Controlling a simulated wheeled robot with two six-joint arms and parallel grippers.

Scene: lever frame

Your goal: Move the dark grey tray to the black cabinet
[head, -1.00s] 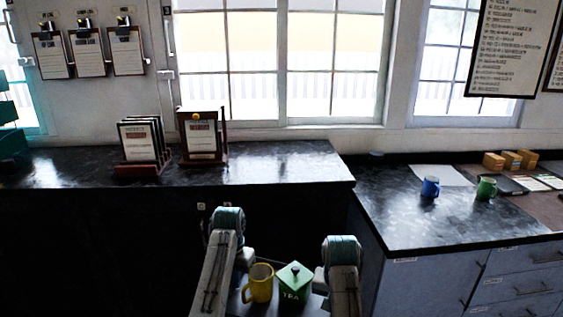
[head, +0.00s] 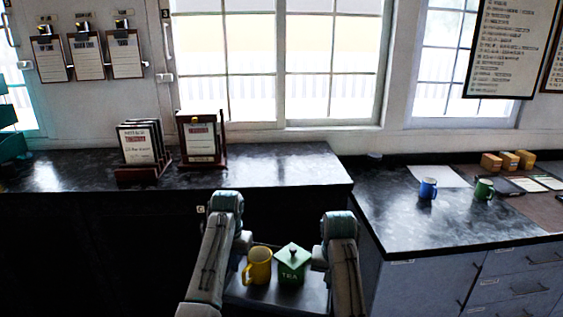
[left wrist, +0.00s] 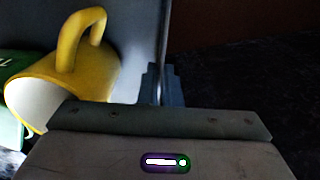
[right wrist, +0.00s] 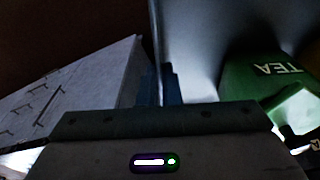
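The dark grey tray (head: 262,296) is between my two arms at the bottom of the head view. A yellow mug (head: 258,267) and a green tin marked TEA (head: 292,265) stand upright on it. My left gripper (head: 243,250) is shut on the tray's left edge; in the left wrist view the fingers (left wrist: 162,85) pinch the rim. My right gripper (head: 320,258) is shut on the right edge, as the right wrist view shows at its fingers (right wrist: 158,85). The black cabinet (head: 90,235), with a dark glossy top, stands ahead and to the left, apart from the tray.
Two wooden stands with framed cards, one left (head: 142,150) and one right (head: 201,140), are on the black top. Its right end is clear. A grey drawer unit (head: 430,290) on the right carries a blue mug (head: 428,188) and a green mug (head: 484,189).

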